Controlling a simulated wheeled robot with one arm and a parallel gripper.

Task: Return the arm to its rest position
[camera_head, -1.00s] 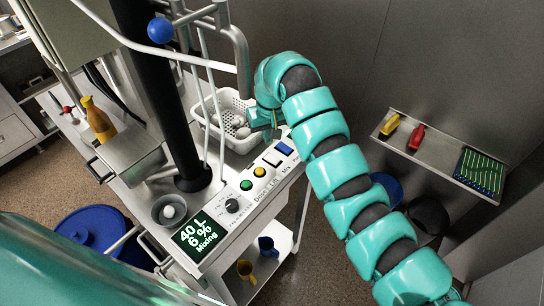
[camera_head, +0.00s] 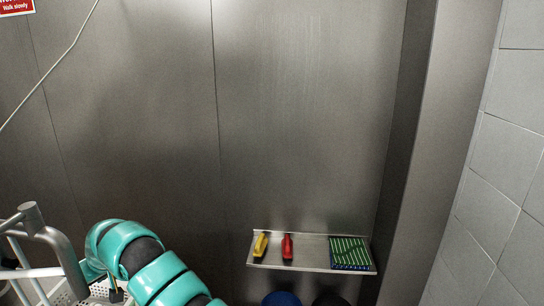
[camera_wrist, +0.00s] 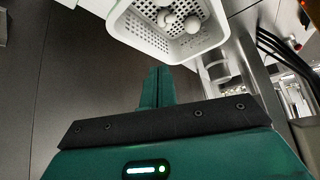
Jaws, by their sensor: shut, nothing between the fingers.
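My arm shows at the lower left of the head view as a chain of teal and dark segments, bent over at its top. In the wrist view my gripper (camera_wrist: 157,74) is shut, its teal fingers together with nothing between them. A white perforated basket (camera_wrist: 140,38) lies just beyond the fingertips in that picture, with several white rounded objects (camera_wrist: 178,20) inside. The fingertips appear outside the basket; whether they touch its wall cannot be told. A small corner of the basket (camera_head: 66,296) shows beside my arm in the head view.
A metal wall shelf (camera_head: 312,266) holds a yellow-handled item (camera_head: 261,244), a red one (camera_head: 287,246) and a green-striped panel (camera_head: 350,252). Metal tubing (camera_head: 45,236) stands left of my arm. Black cables (camera_wrist: 285,50) run at the wrist view's right. The upper wall area is clear.

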